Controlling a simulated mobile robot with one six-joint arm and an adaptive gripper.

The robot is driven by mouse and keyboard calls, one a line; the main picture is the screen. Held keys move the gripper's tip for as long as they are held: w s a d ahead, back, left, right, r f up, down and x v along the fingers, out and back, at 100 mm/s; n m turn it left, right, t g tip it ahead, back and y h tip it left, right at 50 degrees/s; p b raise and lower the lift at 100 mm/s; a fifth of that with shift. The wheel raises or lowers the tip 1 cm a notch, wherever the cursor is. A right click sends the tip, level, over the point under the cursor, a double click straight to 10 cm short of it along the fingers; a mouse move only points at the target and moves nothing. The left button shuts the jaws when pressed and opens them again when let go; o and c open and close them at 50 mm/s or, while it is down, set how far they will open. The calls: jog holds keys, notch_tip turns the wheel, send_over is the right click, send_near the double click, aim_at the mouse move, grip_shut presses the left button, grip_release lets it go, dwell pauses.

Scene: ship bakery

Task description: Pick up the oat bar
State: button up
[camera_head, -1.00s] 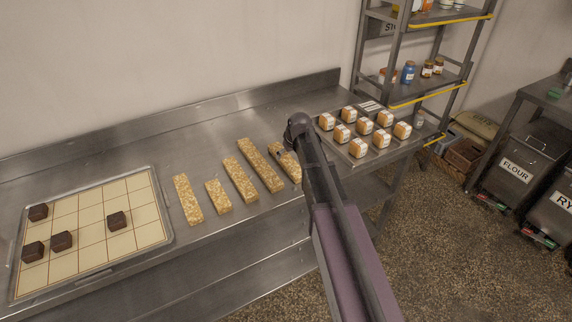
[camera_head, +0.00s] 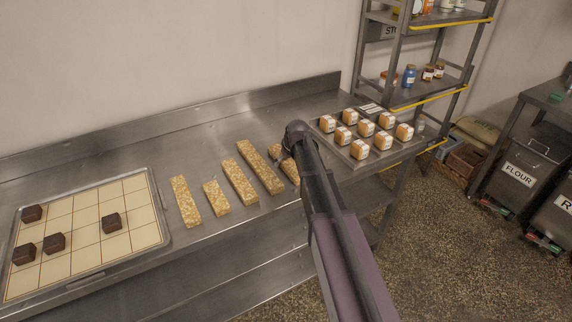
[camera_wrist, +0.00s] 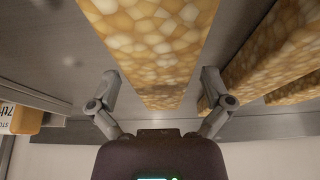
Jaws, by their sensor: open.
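Several golden oat bars of differing length lie side by side on the steel counter in the head view, from a left one (camera_head: 185,202) to the rightmost one (camera_head: 291,170). My arm partly hides that rightmost bar. My gripper (camera_wrist: 160,76) is open over it, mostly hidden by my arm in the head view. In the wrist view an oat bar (camera_wrist: 152,38) runs between my two fingers, with a visible gap on each side near its end. Neither finger clearly touches it. Neighbouring bars (camera_wrist: 268,60) lie to the right in that view.
A tray (camera_head: 164,222) with a grid mat and several dark brown blocks is at left. A tray of labelled orange-and-white packs (camera_head: 359,149) sits at the counter's right end, beside a shelf rack (camera_head: 428,97). A wall (camera_head: 180,60) stands behind.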

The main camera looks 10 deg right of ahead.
jog(key=c, duration=1.2)
jog(key=shift+c, duration=0.2)
jog(key=shift+r, duration=0.2)
notch_tip(320, 180, up, 3)
jog(key=p, duration=0.3)
jog(key=s, duration=0.5)
jog(key=s+d+r+p, duration=0.1)
jog(key=s, duration=0.4)
jog(key=s+p, duration=0.1)
jog(key=s, duration=0.5)
jog(key=shift+d+r, duration=0.3)
jog(key=shift+d, duration=0.1)
